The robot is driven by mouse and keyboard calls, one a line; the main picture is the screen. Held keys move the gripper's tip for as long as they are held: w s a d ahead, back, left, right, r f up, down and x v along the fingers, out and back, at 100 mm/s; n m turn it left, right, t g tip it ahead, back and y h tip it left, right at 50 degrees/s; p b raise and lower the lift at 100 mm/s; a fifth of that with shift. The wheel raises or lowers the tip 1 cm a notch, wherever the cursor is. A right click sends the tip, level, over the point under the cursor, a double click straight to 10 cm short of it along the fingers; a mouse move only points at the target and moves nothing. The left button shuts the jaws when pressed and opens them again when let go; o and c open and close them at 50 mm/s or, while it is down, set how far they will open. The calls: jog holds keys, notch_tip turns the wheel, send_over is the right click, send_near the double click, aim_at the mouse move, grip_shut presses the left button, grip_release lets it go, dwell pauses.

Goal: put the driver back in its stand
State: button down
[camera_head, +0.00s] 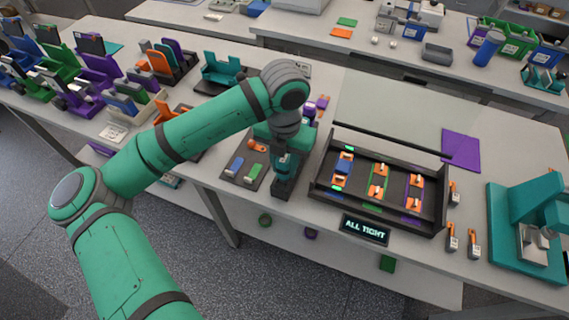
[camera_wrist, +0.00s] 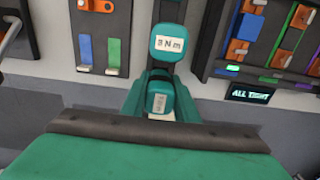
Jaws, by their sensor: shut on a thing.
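My gripper (camera_head: 283,160) points down at the front of the workbench, shut on the teal driver (camera_wrist: 158,100). In the wrist view the driver's labelled top shows between the teal fingers. The dark stand (camera_head: 281,190) is directly below my gripper, a narrow upright holder at the table's front edge. A teal block with a white label ending in "Nm" (camera_wrist: 168,43) shows just beyond the driver. The driver's lower end is hidden, so I cannot tell whether it is seated in the stand or above it.
Right of the stand is a dark tray (camera_head: 325,163) with orange clamps on cells. A display (camera_head: 366,229) reads "ALL TIGHT". Left is a dark panel (camera_head: 232,179) with blue and green pieces. A teal machine (camera_head: 520,235) stands far right. Loose orange-grey clamps lie near it.

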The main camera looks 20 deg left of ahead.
jog(key=shift+f, duration=0.1)
jog(key=c, duration=1.4)
grip_release()
notch_tip(320, 180, up, 12)
jog(key=shift+r, duration=0.15)
